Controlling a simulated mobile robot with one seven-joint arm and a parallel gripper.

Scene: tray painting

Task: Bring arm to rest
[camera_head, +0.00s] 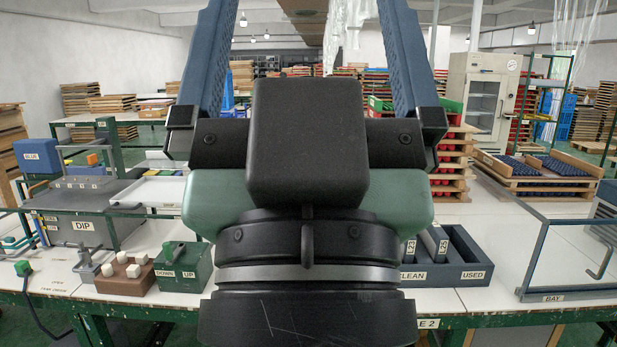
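My gripper (308,20) fills the middle of the head view, close to the camera and pointing upward. Its two long blue fingers stand wide apart, and their tips run out of the top edge. Nothing shows held between the parts of the fingers in view. The black wrist and pale green gripper body hide the middle of the bench behind them.
The white bench (460,208) spans the view. On the left are the DIP tank (75,229), a DOWN/UP control box (183,270) and a brown button box (125,279). On the right are a CLEAN/USED holder (462,262), a BAY frame (553,297) and a wooden tray (540,180).

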